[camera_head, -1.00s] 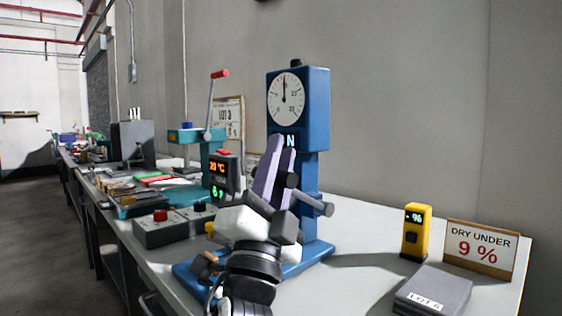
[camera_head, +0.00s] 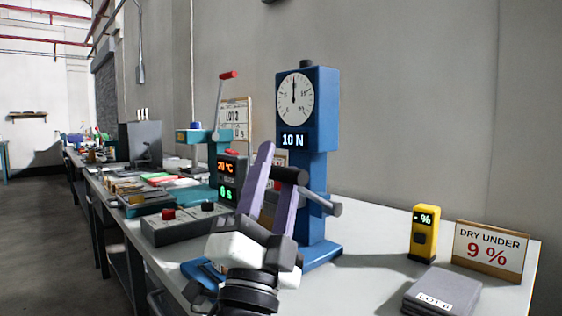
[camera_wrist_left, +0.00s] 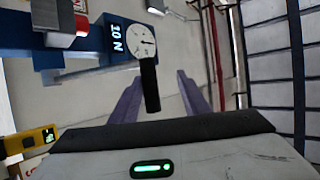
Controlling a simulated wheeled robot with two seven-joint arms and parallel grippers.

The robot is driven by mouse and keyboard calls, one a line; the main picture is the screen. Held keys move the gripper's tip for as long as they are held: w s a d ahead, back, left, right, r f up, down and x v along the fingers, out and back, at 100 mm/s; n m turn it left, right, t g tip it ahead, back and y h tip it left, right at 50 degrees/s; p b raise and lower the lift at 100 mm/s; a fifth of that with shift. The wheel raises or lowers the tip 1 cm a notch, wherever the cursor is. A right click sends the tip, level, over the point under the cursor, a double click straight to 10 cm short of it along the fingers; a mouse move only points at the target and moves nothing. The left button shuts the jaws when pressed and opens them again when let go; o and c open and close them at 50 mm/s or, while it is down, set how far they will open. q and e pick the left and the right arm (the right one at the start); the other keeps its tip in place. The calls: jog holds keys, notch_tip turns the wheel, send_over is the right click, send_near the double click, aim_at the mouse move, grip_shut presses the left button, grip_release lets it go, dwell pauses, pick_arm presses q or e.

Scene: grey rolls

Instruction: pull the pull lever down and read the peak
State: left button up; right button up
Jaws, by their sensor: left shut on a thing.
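The blue pull tester (camera_head: 316,165) stands upright on the bench, with a round white dial (camera_head: 295,97) on its head. The dial's dark needle points about straight up, and the display (camera_head: 293,140) reads 10 N. The pull lever's dark grip (camera_head: 289,175) sits in front of the column below the display. My left gripper (camera_head: 275,182), with purple fingers, is shut on this grip; the wrist view shows the dark grip (camera_wrist_left: 150,86) between the two fingers. My right gripper is not in view.
A yellow meter (camera_head: 425,233), a grey block (camera_head: 441,290) marked LOT and a "DRY UNDER 9 %" sign (camera_head: 488,250) stand on the right. A grey control box (camera_head: 175,225) and a teal press (camera_head: 212,138) with a raised red-tipped lever stand on the left.

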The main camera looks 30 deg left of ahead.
pick_arm(q)
jog(key=v, duration=0.3)
jog(key=shift+s+f+b, duration=0.2)
jog(key=shift+s+b, duration=0.2)
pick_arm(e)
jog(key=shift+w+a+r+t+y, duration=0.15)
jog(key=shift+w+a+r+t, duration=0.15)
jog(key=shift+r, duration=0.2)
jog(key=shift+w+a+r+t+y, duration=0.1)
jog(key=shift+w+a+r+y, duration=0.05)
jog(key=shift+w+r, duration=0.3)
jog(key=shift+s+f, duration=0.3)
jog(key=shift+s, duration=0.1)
